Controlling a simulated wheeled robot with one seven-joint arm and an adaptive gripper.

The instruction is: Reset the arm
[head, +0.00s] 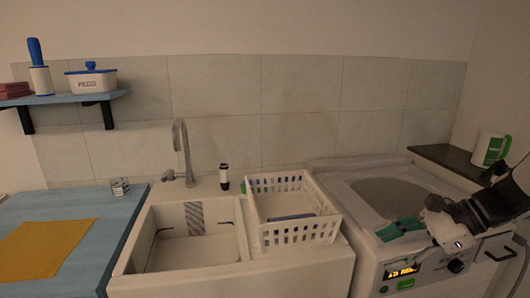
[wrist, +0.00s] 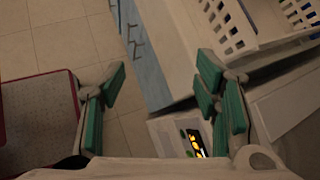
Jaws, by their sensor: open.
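My gripper (head: 400,229) is at the right in the head view, over the front of the white appliance (head: 350,190) with a lit display. Its green-padded fingers point left. In the wrist view, my gripper (wrist: 160,88) shows its two green-padded fingers wide apart with nothing between them. Beyond them lie the tiled floor and the counter front. My arm comes in from the right edge of the head view.
A white basket (head: 290,233) stands right of the sink (head: 190,252). A dark-and-white bottle (head: 224,177) stands behind the sink. A glass (head: 120,187) and yellow cloth (head: 45,248) are on the blue counter.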

